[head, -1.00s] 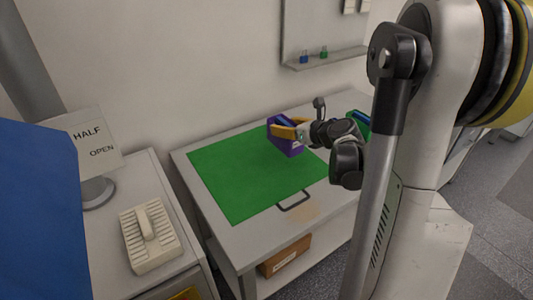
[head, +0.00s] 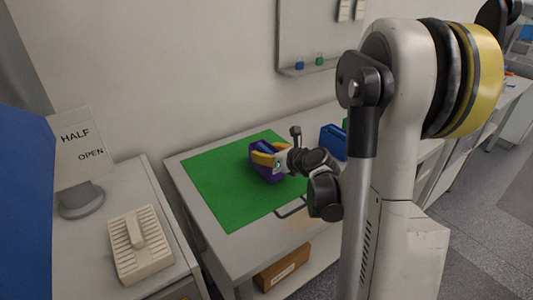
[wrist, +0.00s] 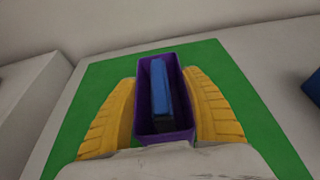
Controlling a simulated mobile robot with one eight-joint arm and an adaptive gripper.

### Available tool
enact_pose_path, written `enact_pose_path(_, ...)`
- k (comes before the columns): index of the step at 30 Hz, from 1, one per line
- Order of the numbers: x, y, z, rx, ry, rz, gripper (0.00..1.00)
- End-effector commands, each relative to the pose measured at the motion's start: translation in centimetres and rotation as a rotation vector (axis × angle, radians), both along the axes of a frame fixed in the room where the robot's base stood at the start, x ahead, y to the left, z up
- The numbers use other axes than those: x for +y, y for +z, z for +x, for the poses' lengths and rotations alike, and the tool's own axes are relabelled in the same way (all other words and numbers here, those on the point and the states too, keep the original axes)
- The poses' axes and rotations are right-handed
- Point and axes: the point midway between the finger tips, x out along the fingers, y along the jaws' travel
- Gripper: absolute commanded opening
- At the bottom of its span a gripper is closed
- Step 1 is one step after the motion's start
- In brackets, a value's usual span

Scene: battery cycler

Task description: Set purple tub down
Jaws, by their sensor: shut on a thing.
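The purple tub (head: 268,176) is between the yellow fingers of my gripper (head: 263,154), over the right part of the green mat (head: 215,185). In the wrist view the fingers of my gripper (wrist: 162,82) are shut on both long sides of the tub (wrist: 167,138). A blue block (wrist: 160,92) lies inside the tub. The tub looks about upright and low over the mat (wrist: 97,85); its underside is hidden, so I cannot tell whether it touches.
A blue bin (head: 333,142) stands right of the mat on the table, partly behind my arm. A wire handle (head: 290,207) is at the mat's front edge. A cardboard box (head: 283,268) sits on the lower shelf. The mat's left part is clear.

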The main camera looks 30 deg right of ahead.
Motion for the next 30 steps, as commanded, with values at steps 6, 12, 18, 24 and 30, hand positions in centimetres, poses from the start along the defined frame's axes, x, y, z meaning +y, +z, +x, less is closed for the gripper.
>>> enact_pose_path(6, 0.0, -0.3, 0.0, 0.0, 0.0, 0.0, 0.78)
enact_pose_path(12, 0.0, -0.2, 0.0, 0.0, 0.0, 0.0, 0.78)
enact_pose_path(18, -0.1, 0.5, -0.7, 0.0, -0.002, 0.0, 0.78)
enact_pose_path(24, -0.3, 2.3, -4.6, 0.0, -0.004, -0.001, 0.78)
enact_pose_path(30, -0.4, 3.9, -8.6, 0.0, -0.004, 0.0, 0.78)
